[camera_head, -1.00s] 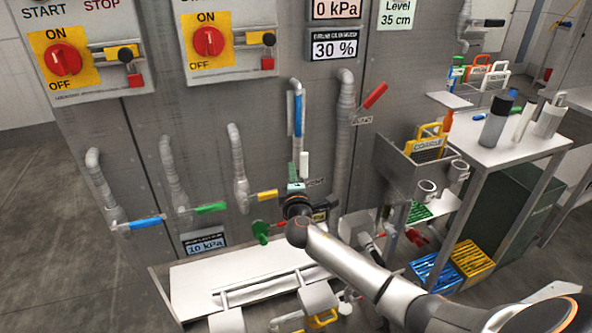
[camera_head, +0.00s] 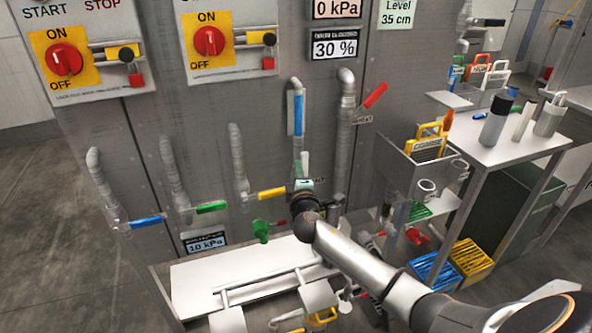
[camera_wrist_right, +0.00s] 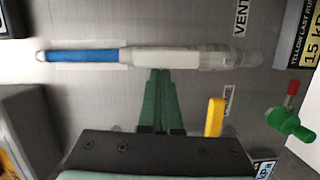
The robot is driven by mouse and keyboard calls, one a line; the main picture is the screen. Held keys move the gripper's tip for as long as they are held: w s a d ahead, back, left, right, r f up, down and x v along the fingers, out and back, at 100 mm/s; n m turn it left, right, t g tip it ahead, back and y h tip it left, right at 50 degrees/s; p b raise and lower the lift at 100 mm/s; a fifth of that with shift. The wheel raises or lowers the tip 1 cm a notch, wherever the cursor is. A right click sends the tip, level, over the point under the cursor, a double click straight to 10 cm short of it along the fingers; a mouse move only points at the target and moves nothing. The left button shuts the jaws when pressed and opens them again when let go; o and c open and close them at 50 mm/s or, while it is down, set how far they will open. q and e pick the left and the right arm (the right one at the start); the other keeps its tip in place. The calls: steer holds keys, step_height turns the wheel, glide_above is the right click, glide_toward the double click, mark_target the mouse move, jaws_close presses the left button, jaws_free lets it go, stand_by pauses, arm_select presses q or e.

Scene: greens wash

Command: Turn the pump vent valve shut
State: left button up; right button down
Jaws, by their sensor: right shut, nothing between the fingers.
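The vent valve has a blue lever (camera_head: 299,112) that stands upright along its vertical grey pipe on the cabinet front. In the right wrist view the blue lever (camera_wrist_right: 85,56) lies sideways, with a whitish section to its right and a VENT label (camera_wrist_right: 241,16) nearby. My right gripper (camera_head: 304,184) is at the lower end of this pipe. In the right wrist view its green fingers (camera_wrist_right: 161,74) are shut together and empty, with their tips at the edge of the whitish section. I cannot tell whether they touch it. My left gripper is not in view.
A yellow lever (camera_head: 268,194) is close left of my right gripper, with green (camera_head: 210,207) and blue (camera_head: 147,223) levers farther left. A green handle (camera_head: 262,230) sits below. A red lever (camera_head: 375,95) is to the right. A metal table (camera_head: 500,152) stands at right.

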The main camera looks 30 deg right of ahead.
steer(key=shift+d, duration=0.15)
steer(key=shift+s+d+r+m, duration=0.2)
steer(key=shift+d+m, duration=0.45)
steer(key=shift+m, duration=0.35)
arm_select(q)
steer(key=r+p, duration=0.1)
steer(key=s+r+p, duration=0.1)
steer(key=p, duration=0.1)
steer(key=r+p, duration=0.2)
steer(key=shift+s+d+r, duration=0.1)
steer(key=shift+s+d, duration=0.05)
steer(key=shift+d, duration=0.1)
arm_select(e)
steer(key=s+d+f+m+g+y, duration=0.1)
steer(key=d+f+m+y, duration=0.3)
steer(key=d+m, duration=0.5)
steer(key=s+f+m, duration=0.1)
steer(key=m, duration=0.1)
steer(key=shift+f+m, duration=0.3)
steer(key=shift+f, duration=0.1)
steer(key=shift+s+d+f, duration=0.1)
arm_select(q)
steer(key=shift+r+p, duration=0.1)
steer(key=shift+p, duration=0.2)
